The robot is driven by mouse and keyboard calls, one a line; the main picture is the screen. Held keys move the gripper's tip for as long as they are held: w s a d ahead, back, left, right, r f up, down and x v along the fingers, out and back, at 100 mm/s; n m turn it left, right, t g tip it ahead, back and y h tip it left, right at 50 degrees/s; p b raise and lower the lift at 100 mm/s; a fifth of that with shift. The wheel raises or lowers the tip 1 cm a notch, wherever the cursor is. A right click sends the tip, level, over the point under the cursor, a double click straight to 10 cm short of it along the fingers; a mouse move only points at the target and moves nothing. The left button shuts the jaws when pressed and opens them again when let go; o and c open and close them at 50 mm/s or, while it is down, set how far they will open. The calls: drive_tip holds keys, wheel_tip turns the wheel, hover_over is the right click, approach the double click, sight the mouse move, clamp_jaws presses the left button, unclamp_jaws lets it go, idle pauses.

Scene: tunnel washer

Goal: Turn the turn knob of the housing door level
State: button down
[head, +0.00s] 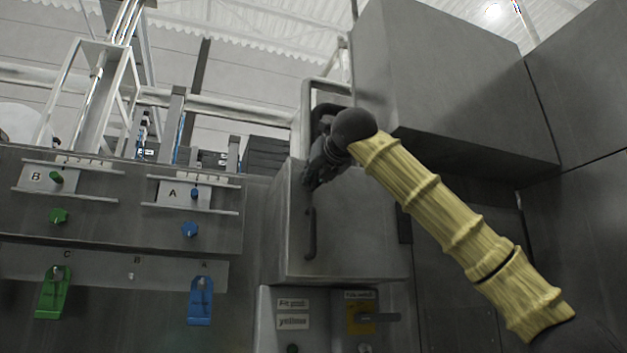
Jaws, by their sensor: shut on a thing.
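The grey housing (350,235) is in the middle of the head view, with a dark vertical bar handle (310,232) on its left part. My gripper (312,178) is dark and sits at the upper left of this housing, just above the bar handle. Its fingers are shut on the turn knob. The knob itself is hidden by the fingers, so I cannot tell its angle. My arm, in a yellow ribbed sleeve, reaches in from the lower right and covers part of the housing's upper right.
A panel on the left carries green and blue knobs (190,229) and flaps (201,301). Below the housing is a yellow-plated switch (361,318) with a grey lever. A large grey box (450,85) overhangs at the upper right, close to my arm.

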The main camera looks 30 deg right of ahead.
drive_tip(key=m+b, duration=0.4)
drive_tip(key=b, duration=0.1)
drive_tip(key=shift+d+f, duration=0.1)
drive_tip(key=shift+f, duration=0.25)
drive_tip(key=m+b, duration=0.4)
drive_tip(key=shift+s+d, duration=0.1)
drive_tip(key=shift+d, duration=0.05)
drive_tip(key=m+b, duration=0.3)
drive_tip(key=m, duration=0.1)
drive_tip(key=shift+b, duration=0.4)
drive_tip(key=m+b, duration=0.2)
drive_tip(key=m, duration=0.2)
drive_tip(key=shift+d+m, duration=0.1)
drive_tip(key=shift+m, duration=0.2)
drive_tip(key=shift+m+b, duration=0.3)
drive_tip(key=shift+b, duration=0.05)
drive_tip(key=c, duration=1.5)
unclamp_jaws()
